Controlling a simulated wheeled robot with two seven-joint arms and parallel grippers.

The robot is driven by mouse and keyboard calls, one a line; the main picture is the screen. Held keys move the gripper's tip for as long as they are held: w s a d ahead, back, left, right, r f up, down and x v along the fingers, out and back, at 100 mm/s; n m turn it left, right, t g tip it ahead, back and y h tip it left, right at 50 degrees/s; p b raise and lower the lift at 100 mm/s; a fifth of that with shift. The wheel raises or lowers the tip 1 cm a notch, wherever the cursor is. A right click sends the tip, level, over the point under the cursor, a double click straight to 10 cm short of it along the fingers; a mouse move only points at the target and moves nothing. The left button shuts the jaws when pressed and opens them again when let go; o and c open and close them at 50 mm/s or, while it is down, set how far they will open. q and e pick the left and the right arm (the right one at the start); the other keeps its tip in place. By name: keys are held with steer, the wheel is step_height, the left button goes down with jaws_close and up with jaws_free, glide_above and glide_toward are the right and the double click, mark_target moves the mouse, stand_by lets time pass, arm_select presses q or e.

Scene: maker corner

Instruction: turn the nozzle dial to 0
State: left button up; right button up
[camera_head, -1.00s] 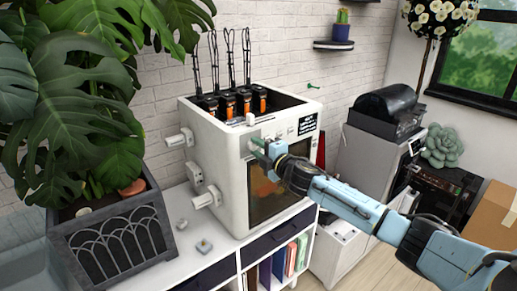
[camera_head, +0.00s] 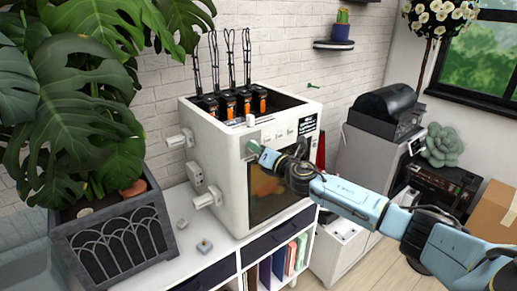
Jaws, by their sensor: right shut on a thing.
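A white box-shaped machine, like a 3D printer (camera_head: 226,172), stands on a white cabinet. Several black and orange units sit in its open top. Its front has a row of small controls (camera_head: 279,138) above a dark window. My right gripper (camera_head: 257,150) is at the upper left of this front, shut on a small dial (camera_head: 252,147) there. The gripper mostly hides the dial, and its setting cannot be read. My left gripper is not in view.
A big leafy plant in a grey planter (camera_head: 122,245) stands left of the machine. Small grey pieces (camera_head: 204,247) lie on the cabinet top (camera_head: 185,215). White spool holders (camera_head: 206,201) stick out from the machine's left side. A grey cabinet (camera_head: 362,170) stands to the right.

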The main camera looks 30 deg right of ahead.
steer(key=n, duration=0.5)
steer(key=shift+p, duration=0.35)
steer(key=shift+n, duration=0.3)
steer(key=o, duration=1)
steer(key=shift+c, duration=0.2)
steer(key=s+d+b, duration=0.1)
steer(key=s+b, duration=0.1)
steer(key=s, duration=1.1)
steer(key=shift+s, duration=0.2)
